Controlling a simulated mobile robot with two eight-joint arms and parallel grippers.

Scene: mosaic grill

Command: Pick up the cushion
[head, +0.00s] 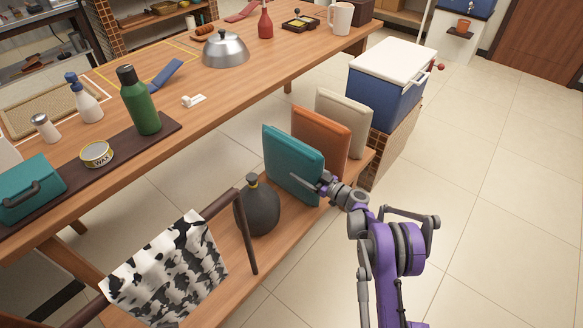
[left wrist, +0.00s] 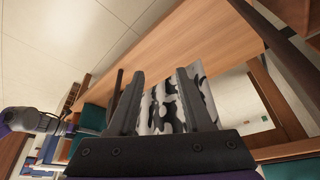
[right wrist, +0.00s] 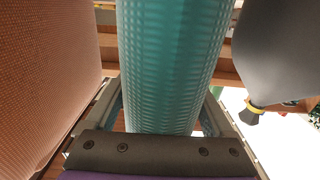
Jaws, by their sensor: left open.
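A teal cushion (head: 292,163) stands upright on the low wooden bench, first in a row with an orange cushion (head: 320,135) and a beige cushion (head: 343,115). My right gripper (head: 322,184) is at the teal cushion's near right edge. In the right wrist view, the ribbed teal cushion (right wrist: 160,60) lies between the fingers of my right gripper (right wrist: 162,95), one on each side. I cannot tell whether they press on it. My left gripper (left wrist: 160,76) is open and empty, with a black-and-white cowhide-patterned cloth (left wrist: 168,108) beyond its fingers. It is outside the head view.
A dark grey vase (head: 260,208) stands close to the teal cushion's left. A chair frame with the patterned cloth (head: 175,270) is at the front left. A blue cooler (head: 385,92) stands behind the cushions. The tiled floor (head: 490,190) at right is clear.

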